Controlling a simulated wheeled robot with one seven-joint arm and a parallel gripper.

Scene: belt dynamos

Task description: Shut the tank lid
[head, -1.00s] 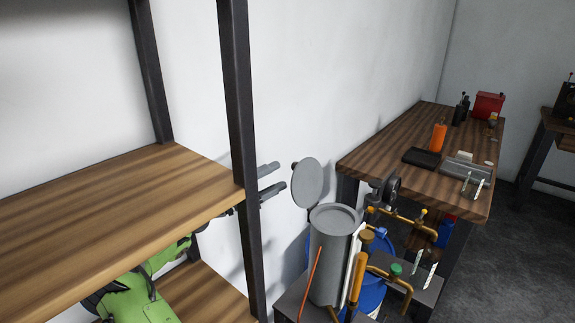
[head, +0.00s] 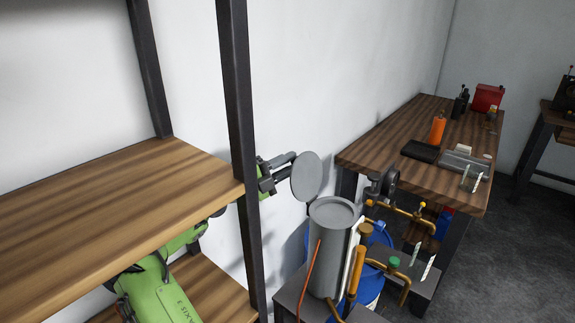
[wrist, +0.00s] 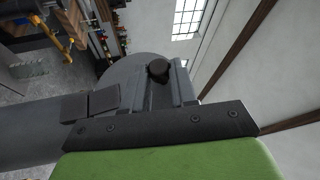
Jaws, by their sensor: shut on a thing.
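The grey cylindrical tank (head: 328,255) stands upright right of the shelf post, its round top uncovered by the lid. The round grey lid (head: 307,178) stands raised, nearly on edge, above the tank's back left rim. My gripper (head: 288,172) reaches from behind the post to the lid's left face. In the wrist view the lid (wrist: 122,72) lies beyond my fingers, and a dark round knob (wrist: 158,70) sits between the fingertips. My gripper (wrist: 160,78) is shut on this knob. The lid's hinge is not clear.
The wooden shelf (head: 110,200) and its dark post (head: 238,110) stand close on the left, partly hiding my arm. Yellow pipes (head: 390,270) and a blue drum (head: 372,285) crowd the tank's right side. A workbench (head: 400,135) stands behind right.

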